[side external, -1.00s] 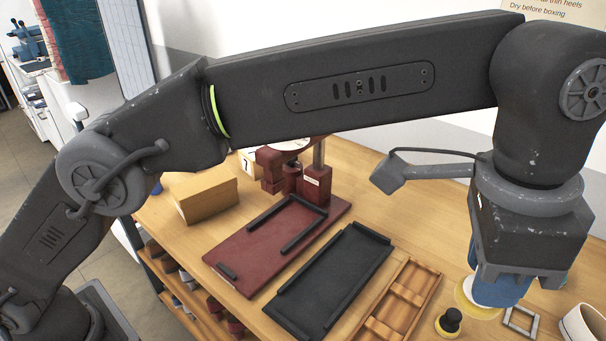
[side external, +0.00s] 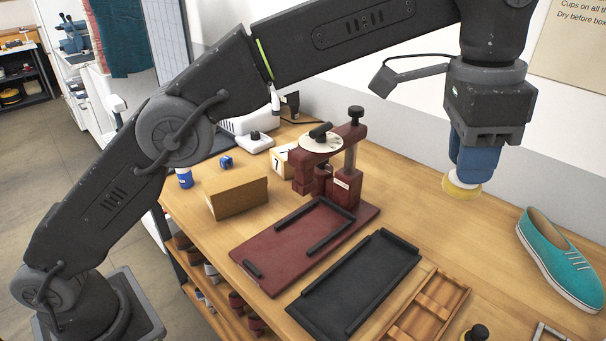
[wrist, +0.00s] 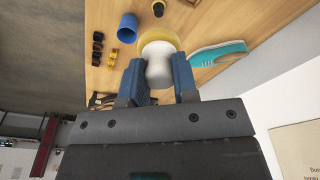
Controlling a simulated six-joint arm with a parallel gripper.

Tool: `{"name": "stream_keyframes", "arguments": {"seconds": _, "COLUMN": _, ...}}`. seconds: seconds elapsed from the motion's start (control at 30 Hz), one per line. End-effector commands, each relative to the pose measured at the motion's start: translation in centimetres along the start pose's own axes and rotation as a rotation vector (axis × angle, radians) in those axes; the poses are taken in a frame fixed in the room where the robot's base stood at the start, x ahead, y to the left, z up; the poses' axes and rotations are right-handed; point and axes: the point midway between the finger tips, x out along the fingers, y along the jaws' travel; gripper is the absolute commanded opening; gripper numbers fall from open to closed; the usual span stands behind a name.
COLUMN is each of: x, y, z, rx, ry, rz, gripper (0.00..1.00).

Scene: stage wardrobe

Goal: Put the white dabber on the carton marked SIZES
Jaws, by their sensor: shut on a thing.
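My gripper (side external: 476,168) is shut on the white dabber, which has a pale yellow round pad (side external: 461,188), and holds it above the table. In the wrist view the white dabber (wrist: 158,68) sits between the two blue fingers of my gripper (wrist: 158,85), pad away from the palm. A tan carton (side external: 235,193) stands on the table's left part, well left of my gripper. I can read no SIZES mark on the sides that show.
A maroon press (side external: 333,170) stands between the carton and my gripper. A black tray (side external: 355,283) and a wooden rack (side external: 430,307) lie in front. A teal shoe (side external: 558,258) is at the right. A pale block marked 7 (side external: 281,160) is behind the carton.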

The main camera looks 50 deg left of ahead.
Motion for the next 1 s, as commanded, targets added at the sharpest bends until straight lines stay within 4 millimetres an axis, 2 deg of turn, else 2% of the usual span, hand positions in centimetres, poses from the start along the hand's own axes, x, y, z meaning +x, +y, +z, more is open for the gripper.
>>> {"name": "stream_keyframes", "arguments": {"seconds": 0.03, "x": -0.5, "y": -2.6, "z": 1.0, "rx": -0.050, "ry": 0.002, "rz": -0.007, "gripper": 0.01}}
{"name": "stream_keyframes", "arguments": {"seconds": 0.2, "x": -1.6, "y": -10.4, "z": 5.3, "rx": -0.208, "ry": 0.002, "rz": -0.026, "gripper": 0.01}}
{"name": "stream_keyframes", "arguments": {"seconds": 0.37, "x": -2.6, "y": -16.8, "z": 10.6, "rx": -0.360, "ry": 0.002, "rz": -0.044, "gripper": 0.01}}
{"name": "stream_keyframes", "arguments": {"seconds": 0.5, "x": -3.5, "y": -21.4, "z": 16.1, "rx": -0.497, "ry": 0.003, "rz": -0.062, "gripper": 0.01}}
{"name": "stream_keyframes", "arguments": {"seconds": 0.6, "x": -4.0, "y": -24.1, "z": 20.5, "rx": -0.599, "ry": 0.003, "rz": -0.074, "gripper": 0.01}}
{"name": "stream_keyframes", "arguments": {"seconds": 0.67, "x": -4.3, "y": -25.5, "z": 23.4, "rx": -0.661, "ry": 0.002, "rz": -0.081, "gripper": 0.01}}
{"name": "stream_keyframes", "arguments": {"seconds": 0.8, "x": -4.9, "y": -27.8, "z": 30.2, "rx": -0.808, "ry": 0.002, "rz": -0.100, "gripper": 0.01}}
{"name": "stream_keyframes", "arguments": {"seconds": 1.0, "x": -5.3, "y": -28.7, "z": 40.1, "rx": -1.021, "ry": 0.003, "rz": -0.126, "gripper": 0.01}}
